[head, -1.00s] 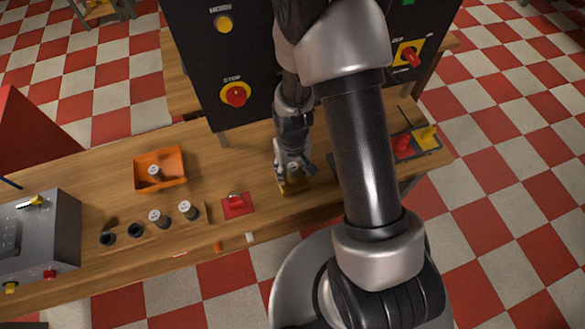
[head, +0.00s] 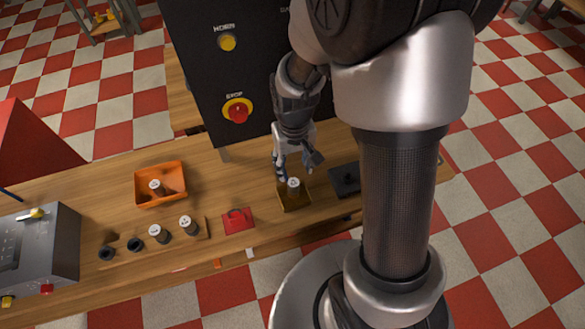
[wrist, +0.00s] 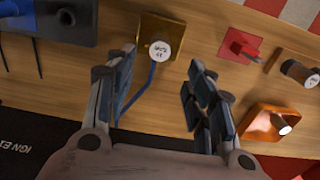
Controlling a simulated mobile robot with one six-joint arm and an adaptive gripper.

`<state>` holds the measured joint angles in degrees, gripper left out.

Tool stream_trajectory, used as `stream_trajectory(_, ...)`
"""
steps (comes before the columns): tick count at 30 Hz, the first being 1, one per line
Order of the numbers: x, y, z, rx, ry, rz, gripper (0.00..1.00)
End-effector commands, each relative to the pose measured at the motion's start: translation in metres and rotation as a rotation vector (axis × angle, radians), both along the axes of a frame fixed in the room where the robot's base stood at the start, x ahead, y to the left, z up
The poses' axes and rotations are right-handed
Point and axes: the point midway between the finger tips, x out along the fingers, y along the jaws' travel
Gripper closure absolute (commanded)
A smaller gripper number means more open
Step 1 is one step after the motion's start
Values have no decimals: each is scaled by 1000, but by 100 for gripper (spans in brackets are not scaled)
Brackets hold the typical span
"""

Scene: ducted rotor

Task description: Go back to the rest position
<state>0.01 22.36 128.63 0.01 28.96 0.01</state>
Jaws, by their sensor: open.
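My gripper (head: 297,163) is above the wooden bench, just behind a brass-coloured square holder (head: 294,202). In the wrist view my gripper (wrist: 160,95) has its fingers spread wide with nothing between them. A dark cylinder with a white cap (head: 293,185) stands in the holder; its cap also shows in the wrist view (wrist: 160,50), beyond the fingertips. A blue strip or cable runs near the holder in the wrist view. The cylinder and the gripper look apart. My arm hides part of the bench's right side.
A black panel (head: 190,60) with a yellow button and a red stop knob stands behind the bench. A red block (head: 237,220), an orange bin (head: 160,202) with a capped cylinder, a rack of cylinders (head: 185,243) and a grey box (head: 50,245) are to the left.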

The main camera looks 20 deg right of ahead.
Motion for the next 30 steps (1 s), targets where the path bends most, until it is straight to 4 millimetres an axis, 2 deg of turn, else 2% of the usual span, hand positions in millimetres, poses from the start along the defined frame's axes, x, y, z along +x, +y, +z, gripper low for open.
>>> stream_trajectory(10, 0, 0, 7, 0, -2, 0, 51)
stream_trajectory(13, -1, 0, 21, 0, -20, 0, 51)
stream_trajectory(17, -9, 0, 62, 0, -75, 0, 51)
stream_trajectory(20, -23, 0, 101, 0, -131, 0, 51)
stream_trajectory(24, -51, -1, 148, -1, -204, -1, 51)
stream_trajectory(30, -99, -1, 196, -1, -310, -1, 51)
